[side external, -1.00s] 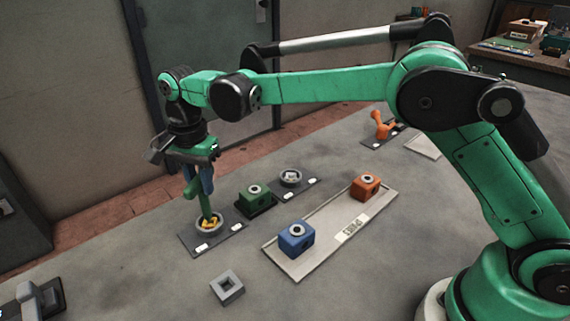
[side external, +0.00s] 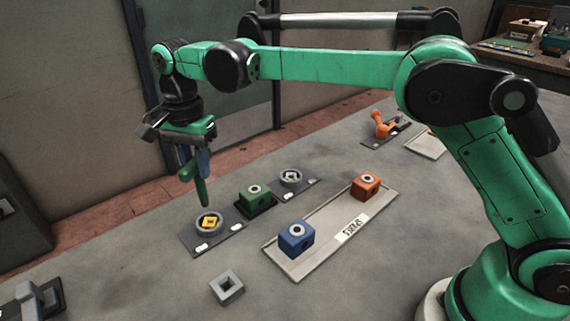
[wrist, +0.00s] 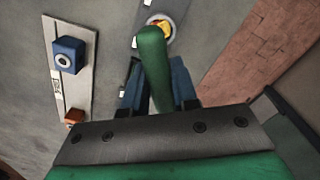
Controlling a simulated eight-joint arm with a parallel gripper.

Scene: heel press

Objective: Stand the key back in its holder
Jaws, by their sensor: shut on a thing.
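My gripper (side external: 196,160) is shut on a green rod-shaped key (side external: 201,190). The key hangs down, slightly tilted, with its lower tip above the round grey socket with a yellow centre (side external: 209,223), apart from it. In the wrist view the key (wrist: 154,60) sits between the blue fingers (wrist: 158,90), with the yellow-centred socket (wrist: 160,25) beyond it. A grey square block with a square hole (side external: 226,287), which may be the holder, lies empty on the table at the front.
A green block (side external: 255,199) and a second round socket (side external: 291,178) stand right of the yellow one. A labelled tray (side external: 325,241) carries a blue block (side external: 296,238) and an orange block (side external: 365,186). An orange lever (side external: 383,127) is farther back. Table around the square block is clear.

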